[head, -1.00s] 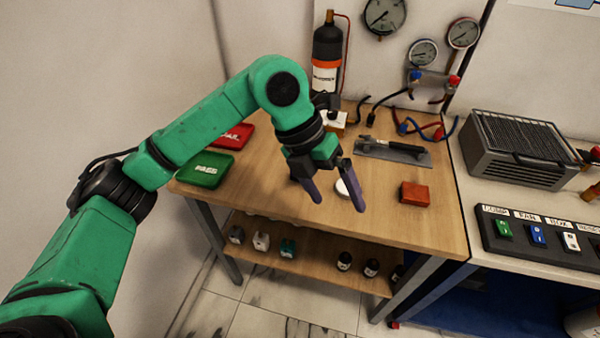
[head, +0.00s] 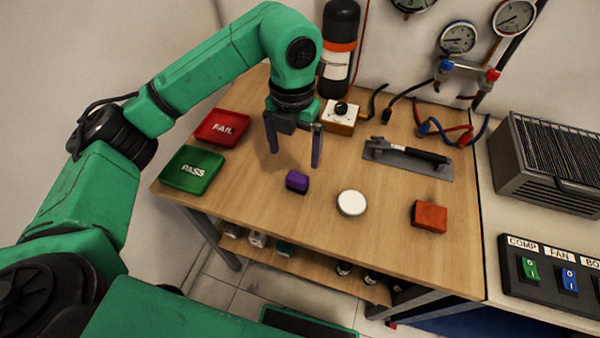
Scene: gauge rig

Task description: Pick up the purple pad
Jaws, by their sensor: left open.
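The purple pad (head: 297,181) is a small block lying on the wooden table (head: 290,222), left of the white disc. My left gripper (head: 295,158) is open and empty, with its two purplish fingers pointing down. In the picture it shows just above the pad, on its far side. The gap in height between fingertips and table is hard to tell. My right gripper is not in view.
A white round disc (head: 351,203) and an orange-red block (head: 429,217) lie right of the pad. Green PASS (head: 191,170) and red FAIL (head: 221,128) trays sit at left. Behind are a wooden box with a black knob (head: 341,117) and a grey plate with a black-handled tool (head: 408,158).

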